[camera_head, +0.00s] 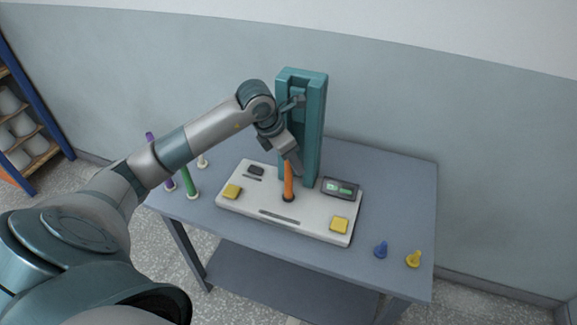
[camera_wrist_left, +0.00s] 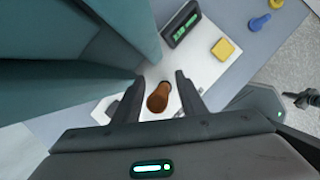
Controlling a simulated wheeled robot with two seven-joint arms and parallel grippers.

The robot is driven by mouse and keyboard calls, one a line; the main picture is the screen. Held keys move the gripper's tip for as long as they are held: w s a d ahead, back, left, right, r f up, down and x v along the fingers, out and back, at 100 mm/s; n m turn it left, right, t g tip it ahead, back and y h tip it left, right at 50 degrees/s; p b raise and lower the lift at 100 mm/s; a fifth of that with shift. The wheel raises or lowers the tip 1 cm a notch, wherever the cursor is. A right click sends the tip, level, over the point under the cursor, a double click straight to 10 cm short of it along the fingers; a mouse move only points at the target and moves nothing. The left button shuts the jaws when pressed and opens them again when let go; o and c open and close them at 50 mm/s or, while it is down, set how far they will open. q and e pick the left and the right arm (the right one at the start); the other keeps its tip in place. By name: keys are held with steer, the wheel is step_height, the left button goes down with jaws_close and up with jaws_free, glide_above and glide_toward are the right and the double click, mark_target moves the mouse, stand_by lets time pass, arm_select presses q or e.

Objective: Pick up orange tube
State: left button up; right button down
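The orange tube (camera_head: 288,180) stands upright on the white base plate (camera_head: 262,218) of the teal machine, its foot at a dark round socket. In the left wrist view the tube (camera_wrist_left: 158,97) is seen from its top, between the two dark fingers of my left gripper (camera_wrist_left: 158,88). A gap shows on each side, so the fingers look open around it and not closed on it. In the head view my left gripper (camera_head: 294,160) reaches down at the tube's upper end and partly hides it.
The teal column (camera_head: 312,130) rises close behind the gripper. A small display (camera_head: 340,188) and yellow pads (camera_head: 339,225) sit on the plate. The table's back right is clear.

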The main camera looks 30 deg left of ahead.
arm_select(q)
steer(key=shift+w+f, duration=0.1)
steer(key=shift+f, duration=0.2)
steer(key=shift+c, duration=0.7)
jaws_close()
steer(key=shift+r, duration=0.15)
step_height(320, 180, up, 10)
steer(key=p, duration=0.4)
steer(key=shift+p, duration=0.35)
